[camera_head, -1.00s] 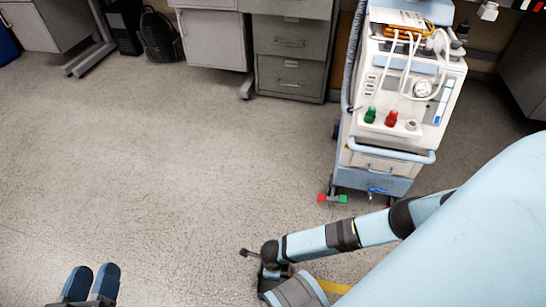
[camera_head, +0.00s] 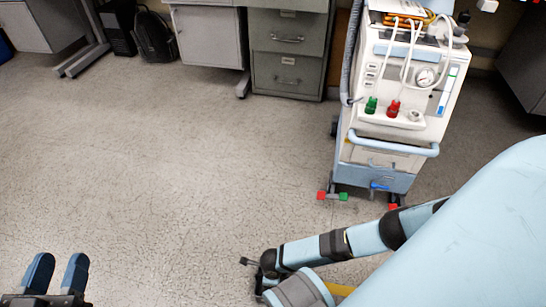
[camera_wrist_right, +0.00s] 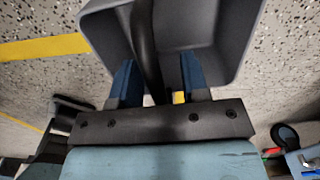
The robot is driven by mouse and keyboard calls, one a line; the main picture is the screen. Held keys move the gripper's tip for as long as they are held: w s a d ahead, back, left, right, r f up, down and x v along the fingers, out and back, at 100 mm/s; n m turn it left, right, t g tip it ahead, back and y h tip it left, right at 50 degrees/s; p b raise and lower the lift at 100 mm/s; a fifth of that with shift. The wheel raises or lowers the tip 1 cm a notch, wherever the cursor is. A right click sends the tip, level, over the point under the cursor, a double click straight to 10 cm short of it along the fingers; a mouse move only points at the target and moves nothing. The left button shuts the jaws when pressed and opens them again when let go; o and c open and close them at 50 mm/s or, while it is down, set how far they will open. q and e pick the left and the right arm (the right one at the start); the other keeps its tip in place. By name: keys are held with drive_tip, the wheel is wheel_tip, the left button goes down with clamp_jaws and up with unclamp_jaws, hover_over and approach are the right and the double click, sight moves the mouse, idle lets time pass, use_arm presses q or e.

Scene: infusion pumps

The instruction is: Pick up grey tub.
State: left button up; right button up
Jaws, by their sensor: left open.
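The grey tub (camera_wrist_right: 196,32) fills the upper middle of the right wrist view, its open inside showing. A dark bar, seemingly its handle (camera_wrist_right: 146,45), runs down between the fingers of my right gripper (camera_wrist_right: 158,82). These blue fingers stand apart, with a visible gap between the bar and the right-hand finger. I cannot tell whether the left-hand finger touches the bar. The tub cannot be made out in the head view. My left gripper (camera_head: 58,273) is open and empty over bare floor at the lower left of the head view.
A white and blue medical cart (camera_head: 385,130) with green and red knobs stands at the right. Grey drawers (camera_head: 287,70) and a black backpack (camera_head: 154,36) are along the back. The floor in the middle is clear. A yellow floor line (camera_wrist_right: 45,47) shows in the right wrist view.

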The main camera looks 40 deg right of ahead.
clamp_jaws()
drive_tip(key=shift+r, duration=0.15)
